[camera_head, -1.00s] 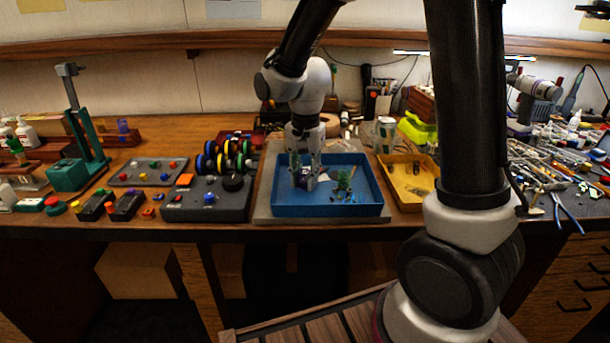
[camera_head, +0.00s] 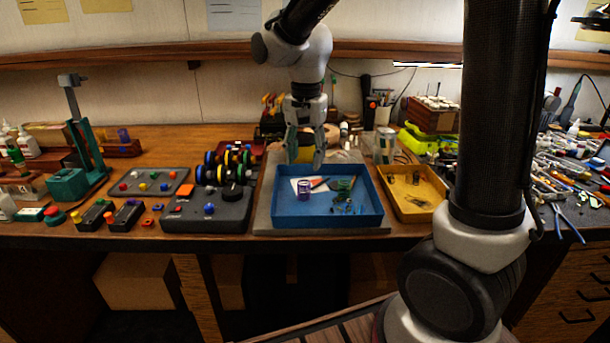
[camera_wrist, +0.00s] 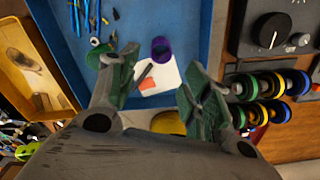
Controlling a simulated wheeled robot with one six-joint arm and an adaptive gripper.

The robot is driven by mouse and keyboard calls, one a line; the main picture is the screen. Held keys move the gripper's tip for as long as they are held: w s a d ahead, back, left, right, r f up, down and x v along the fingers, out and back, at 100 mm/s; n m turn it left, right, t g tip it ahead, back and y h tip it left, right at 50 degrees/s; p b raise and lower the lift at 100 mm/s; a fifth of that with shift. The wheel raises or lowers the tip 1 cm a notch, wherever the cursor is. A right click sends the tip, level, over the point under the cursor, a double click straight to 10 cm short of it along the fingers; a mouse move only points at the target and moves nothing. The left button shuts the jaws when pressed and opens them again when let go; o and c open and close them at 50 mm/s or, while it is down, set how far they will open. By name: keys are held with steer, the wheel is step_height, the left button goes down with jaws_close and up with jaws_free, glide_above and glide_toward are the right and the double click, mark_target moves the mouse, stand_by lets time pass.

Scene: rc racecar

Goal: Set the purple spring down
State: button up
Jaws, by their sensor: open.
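The purple spring (camera_head: 304,188) stands in the left part of the blue tray (camera_head: 328,221). In the wrist view the purple spring (camera_wrist: 160,49) shows as a purple ring on the blue tray floor, beyond the fingertips. My gripper (camera_head: 305,160) is open and empty above the back of the tray, clear of the spring. In the wrist view my gripper (camera_wrist: 155,88) has its green-padded fingers spread wide, with nothing between them.
A white card with an orange mark (camera_wrist: 150,82), a green piece (camera_head: 344,184) and small loose parts lie in the tray. A yellow tray (camera_head: 413,205) stands to the right. A dark control box with a knob (camera_head: 207,212) stands to the left.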

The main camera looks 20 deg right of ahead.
steer(key=s+d+r+n+t, duration=0.2)
steer(key=s+d+r+n, duration=0.1)
steer(key=s+d+r, duration=0.45)
steer(key=s+d+n+t, duration=0.2)
steer(key=s+d+n, duration=0.3)
steer(key=s, duration=0.7)
steer(key=shift+d, duration=1)
